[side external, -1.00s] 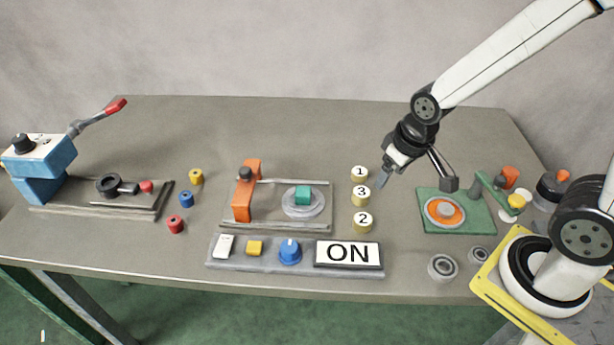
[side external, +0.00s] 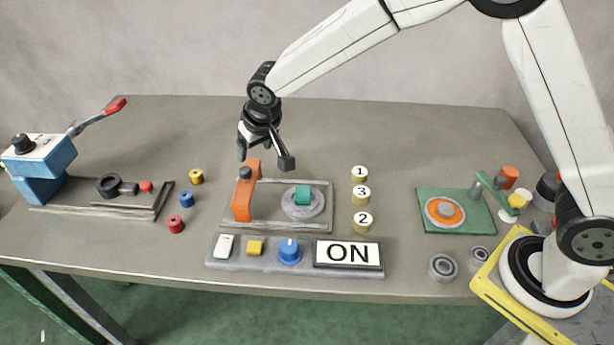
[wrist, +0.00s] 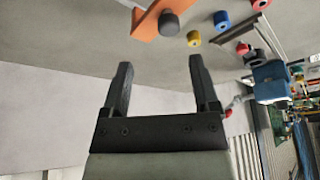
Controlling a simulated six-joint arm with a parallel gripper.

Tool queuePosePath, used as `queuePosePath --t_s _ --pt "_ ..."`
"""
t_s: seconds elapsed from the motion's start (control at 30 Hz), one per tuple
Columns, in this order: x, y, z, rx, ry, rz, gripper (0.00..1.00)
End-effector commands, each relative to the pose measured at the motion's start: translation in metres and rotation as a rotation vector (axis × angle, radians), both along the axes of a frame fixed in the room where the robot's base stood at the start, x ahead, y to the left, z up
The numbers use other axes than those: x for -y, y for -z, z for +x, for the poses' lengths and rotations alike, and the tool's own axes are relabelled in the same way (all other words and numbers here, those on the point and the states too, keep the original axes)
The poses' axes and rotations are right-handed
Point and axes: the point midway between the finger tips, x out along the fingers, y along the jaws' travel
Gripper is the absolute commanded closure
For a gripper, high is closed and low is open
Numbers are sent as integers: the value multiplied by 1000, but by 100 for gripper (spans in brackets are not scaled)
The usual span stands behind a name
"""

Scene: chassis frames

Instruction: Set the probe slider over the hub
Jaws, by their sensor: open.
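The probe slider looks to be the orange bridge (side external: 243,200) with a dark knob (side external: 245,173), at the left end of two rails on a grey plate (side external: 290,223). The hub looks to be the round grey disc (side external: 317,210) with a teal block (side external: 303,195) on it, on the same plate right of the slider. My gripper (side external: 264,163) is open and empty, above and just behind the slider. In the wrist view its fingers (wrist: 158,77) are apart, with the orange slider (wrist: 146,24) and dark knob (wrist: 168,24) beyond them.
Yellow numbered cylinders (side external: 361,194) stand right of the plate, small coloured spools (side external: 186,199) left. A blue lever press (side external: 40,165) stands far left, a green fixture (side external: 455,222) right.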

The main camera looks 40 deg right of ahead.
Motion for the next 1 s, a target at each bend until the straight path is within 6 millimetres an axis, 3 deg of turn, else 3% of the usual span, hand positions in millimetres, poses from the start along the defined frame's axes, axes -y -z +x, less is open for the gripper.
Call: queuePosePath --t_s 0.13,0.57,1.0 --pt "-11 1 7 8 1 2 22" --pt "-11 9 11 9 1 2 22" --pt "-11 50 27 7 1 0 22"
